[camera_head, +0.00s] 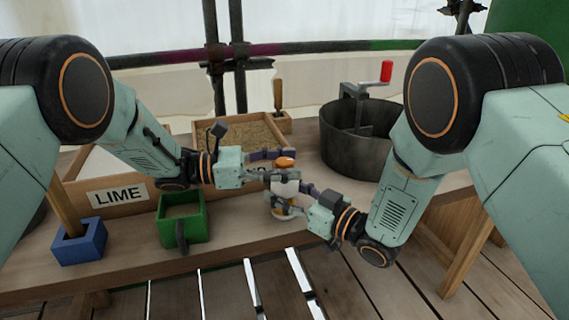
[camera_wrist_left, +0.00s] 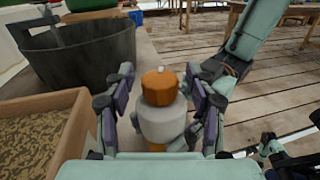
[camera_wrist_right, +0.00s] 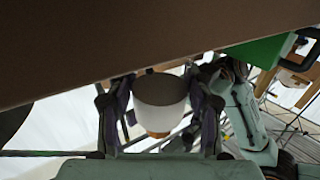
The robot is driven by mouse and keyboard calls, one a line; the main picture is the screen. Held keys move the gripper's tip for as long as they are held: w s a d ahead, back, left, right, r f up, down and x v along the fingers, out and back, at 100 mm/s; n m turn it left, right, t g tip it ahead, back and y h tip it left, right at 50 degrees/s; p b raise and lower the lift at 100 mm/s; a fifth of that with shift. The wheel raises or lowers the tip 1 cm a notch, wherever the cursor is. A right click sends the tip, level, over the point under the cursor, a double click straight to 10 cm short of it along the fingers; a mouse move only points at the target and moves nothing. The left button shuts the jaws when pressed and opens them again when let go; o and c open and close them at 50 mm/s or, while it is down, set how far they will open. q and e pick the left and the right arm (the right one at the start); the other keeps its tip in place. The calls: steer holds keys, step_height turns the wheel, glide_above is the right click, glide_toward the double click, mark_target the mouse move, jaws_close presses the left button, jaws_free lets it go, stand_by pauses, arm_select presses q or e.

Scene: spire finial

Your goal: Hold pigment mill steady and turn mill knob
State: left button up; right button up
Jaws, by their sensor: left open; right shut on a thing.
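The pigment mill (camera_head: 286,188) has a white body and an orange mill knob (camera_head: 285,162) on top. It stands upright near the bench's front edge. My right gripper (camera_head: 284,199) is shut on the white body, low down; in the right wrist view the body (camera_wrist_right: 160,100) sits between its fingers. My left gripper (camera_head: 281,166) is open around the upper part. In the left wrist view the orange knob (camera_wrist_left: 159,87) is between the spread fingers, with a gap on each side. The fingers hide parts of the mill in the head view.
A dark round tub (camera_head: 345,145) with a red-handled crank stands at the back right. A box marked LIME (camera_head: 118,195), a green container (camera_head: 182,226) and a blue block (camera_head: 78,245) are on the left. A tray of grainy material (camera_head: 245,133) lies behind the mill.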

arm_select(q)
step_height(320, 180, up, 10)
stand_by(0.6)
steer(key=shift+w+a, duration=0.15)
steer(key=shift+a, duration=0.15)
steer(key=a+f+n+t, duration=0.3)
steer(key=a+n, duration=0.1)
steer(key=a, duration=0.3)
steer(key=t+y, duration=0.2)
steer(key=t, duration=0.1)
glide_toward(281, 159)
steer(key=shift+n, duration=0.3)
steer(key=x, duration=1)
steer(key=shift+d+f, duration=0.35)
steer(key=shift+f, duration=0.05)
